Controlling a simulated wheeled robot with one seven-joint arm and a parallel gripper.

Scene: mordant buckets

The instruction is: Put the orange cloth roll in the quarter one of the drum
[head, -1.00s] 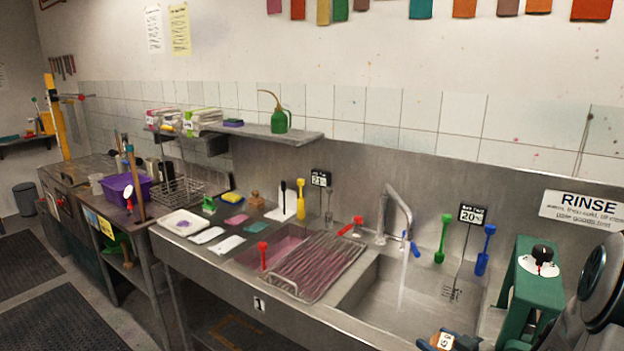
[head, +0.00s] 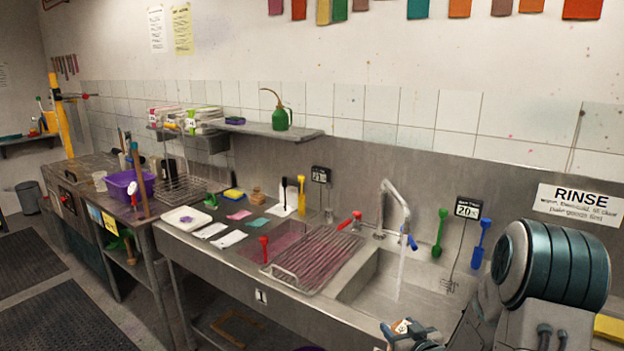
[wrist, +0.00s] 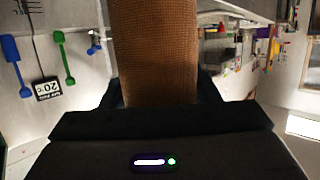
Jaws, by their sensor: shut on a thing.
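The orange-brown cloth roll (wrist: 154,45) fills the upper middle of the wrist view, with a woven surface. It stands lengthwise between the dark fingers of my gripper (wrist: 157,88), which is shut on it. The top end of the roll runs out of the wrist view. In the head view my arm rises at the right; I cannot make out the gripper or the roll there. I cannot identify the drum or its quarters in either view.
A steel sink (head: 385,285) with running water and a wire rack (head: 315,262) lie along the wall. Green (head: 440,232) and blue (head: 481,245) tools hang at the back. A purple tub (head: 128,186) stands at the left. Dark mats (head: 65,312) cover the floor.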

